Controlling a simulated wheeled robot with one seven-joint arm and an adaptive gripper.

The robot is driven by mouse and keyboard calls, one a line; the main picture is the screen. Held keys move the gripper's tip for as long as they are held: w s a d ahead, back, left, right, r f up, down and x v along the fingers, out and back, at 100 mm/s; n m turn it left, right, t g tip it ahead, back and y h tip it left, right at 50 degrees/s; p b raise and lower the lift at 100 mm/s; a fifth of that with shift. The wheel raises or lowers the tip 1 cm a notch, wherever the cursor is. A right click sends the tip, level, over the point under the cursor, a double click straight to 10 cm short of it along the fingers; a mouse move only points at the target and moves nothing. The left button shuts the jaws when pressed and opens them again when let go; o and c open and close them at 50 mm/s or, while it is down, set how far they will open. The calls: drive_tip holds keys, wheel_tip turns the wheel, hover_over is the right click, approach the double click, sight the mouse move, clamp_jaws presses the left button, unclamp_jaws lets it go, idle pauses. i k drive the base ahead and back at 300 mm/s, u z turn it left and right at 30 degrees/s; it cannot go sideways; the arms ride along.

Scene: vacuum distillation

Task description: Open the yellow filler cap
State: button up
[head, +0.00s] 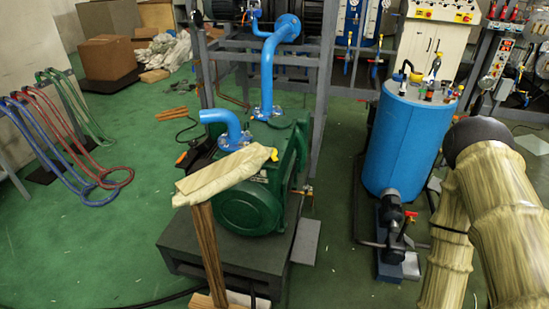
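The yellow filler cap (273,154) is a small bright spot on top of the green pump (250,207), near the middle of the head view. It sits just right of a beige, wrapped-looking piece that hides part of the pump's top. Whether the cap is seated or loosened is too small to tell. My arm, in a tan sleeve with a dark joint, shows at the right edge, well apart from the cap. My gripper is not in view.
The beige piece (232,174) rests on a wooden post (208,250) in front of the pump. Blue pipes (268,70) rise behind. A blue tank (403,137) stands to the right. The dark base (215,262) carries the pump. Green floor (110,235) is open at left.

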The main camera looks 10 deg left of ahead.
sight(273, 157)
drive_tip(key=u, duration=2.05)
drive_tip(key=i, duration=0.85)
drive_tip(key=z, duration=2.05)
